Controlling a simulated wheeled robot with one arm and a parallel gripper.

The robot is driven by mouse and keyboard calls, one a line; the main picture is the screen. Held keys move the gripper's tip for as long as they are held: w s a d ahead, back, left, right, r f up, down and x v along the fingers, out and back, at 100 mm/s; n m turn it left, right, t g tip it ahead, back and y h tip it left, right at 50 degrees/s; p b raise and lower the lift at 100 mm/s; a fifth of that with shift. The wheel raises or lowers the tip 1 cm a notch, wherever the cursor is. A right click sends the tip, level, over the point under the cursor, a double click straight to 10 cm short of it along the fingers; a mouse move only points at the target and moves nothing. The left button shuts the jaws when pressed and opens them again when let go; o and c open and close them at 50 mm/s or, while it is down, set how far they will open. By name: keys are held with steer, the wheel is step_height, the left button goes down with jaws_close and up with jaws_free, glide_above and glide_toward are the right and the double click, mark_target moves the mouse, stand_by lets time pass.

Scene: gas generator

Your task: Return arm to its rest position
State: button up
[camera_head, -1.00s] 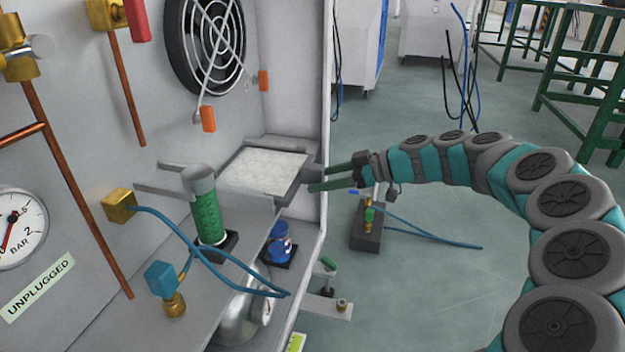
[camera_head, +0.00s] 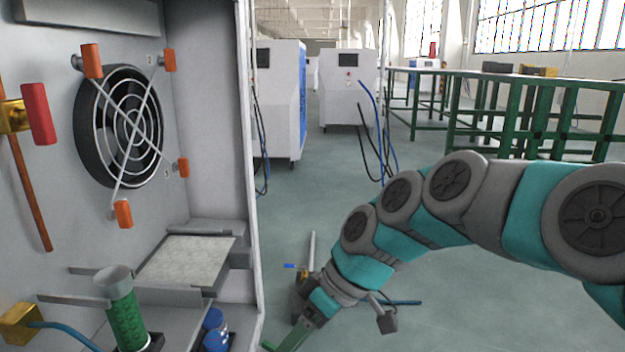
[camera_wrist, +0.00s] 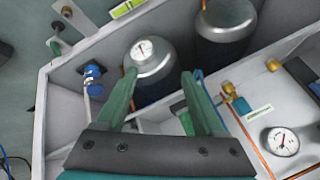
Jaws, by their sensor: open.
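My gripper (camera_wrist: 160,95) shows in the wrist view with its two green fingers apart and nothing between them. In the head view my gripper (camera_head: 285,340) is at the bottom edge, just right of the open cabinet's side wall (camera_head: 247,180), and its tips are partly cut off. My teal and grey arm curves in from the right side of the head view. In the wrist view the gripper faces the cabinet's lower part, with a silver-topped cylinder (camera_wrist: 152,62) bearing a gauge beyond the fingers.
The cabinet holds a fan (camera_head: 120,125) with orange clips, a pale filter panel (camera_head: 187,260) and a green cylinder (camera_head: 127,320). A blue fitting (camera_wrist: 92,72) shows in the wrist view. Open floor (camera_head: 300,205) lies right of the cabinet. Green frames (camera_head: 540,110) stand farther back.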

steer(key=s+d+f+m+h, duration=0.3)
steer(key=s+d+f+m, duration=0.25)
steer(key=s+d, duration=0.35)
steer(key=s+d+f+m+h, duration=0.4)
steer(key=s+d+m, duration=0.2)
steer(key=s+d, duration=0.35)
step_height(320, 180, up, 14)
steer(key=p, duration=1.4)
steer(key=shift+w, duration=0.25)
